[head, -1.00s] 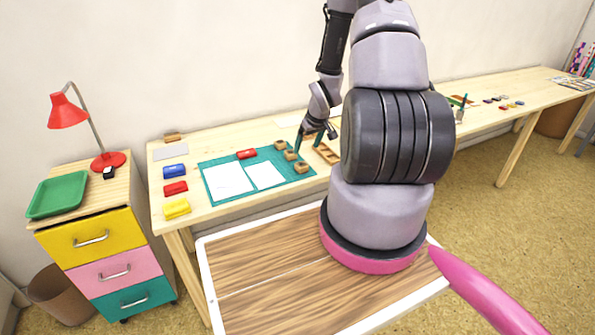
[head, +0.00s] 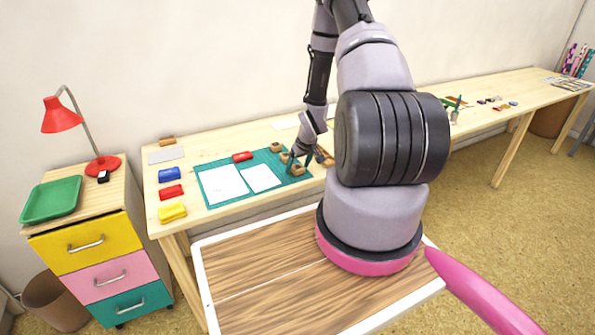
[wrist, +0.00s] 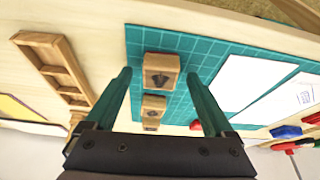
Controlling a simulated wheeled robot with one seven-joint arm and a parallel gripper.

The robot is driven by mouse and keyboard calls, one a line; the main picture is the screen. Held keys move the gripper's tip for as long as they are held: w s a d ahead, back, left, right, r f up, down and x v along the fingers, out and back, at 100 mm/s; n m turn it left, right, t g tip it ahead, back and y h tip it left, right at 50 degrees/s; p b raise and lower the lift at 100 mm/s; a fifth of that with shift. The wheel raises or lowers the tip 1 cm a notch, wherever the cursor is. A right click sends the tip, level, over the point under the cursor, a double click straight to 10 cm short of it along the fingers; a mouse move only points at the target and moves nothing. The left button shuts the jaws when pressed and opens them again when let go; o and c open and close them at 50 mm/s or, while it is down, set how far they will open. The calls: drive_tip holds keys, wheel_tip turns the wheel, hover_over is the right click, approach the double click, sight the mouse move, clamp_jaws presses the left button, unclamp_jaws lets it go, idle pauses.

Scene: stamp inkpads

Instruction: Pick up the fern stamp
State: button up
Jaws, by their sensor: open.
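Small wooden block stamps stand on the teal cutting mat (head: 215,200). In the head view one is at the back (head: 275,147), and a front stamp (head: 298,170) is beside my gripper (head: 297,165). In the wrist view a near stamp (wrist: 161,71) with a dark mark on top lies between the open, empty fingers of my gripper (wrist: 158,75). Another stamp (wrist: 153,110) is just behind it, also between the fingers. The marks are too small for me to tell which one is the fern stamp. Part of the row is hidden by my gripper.
A wooden compartment tray (wrist: 75,72) stands left of the stamps in the wrist view. Blue (head: 169,174), red (head: 171,191) and yellow (head: 172,212) pads line the left table end.

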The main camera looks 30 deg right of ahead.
sight(298, 167)
clamp_jaws()
drive_tip(key=shift+r, duration=0.15)
wheel_tip(298, 167, up, 10)
idle(0.4)
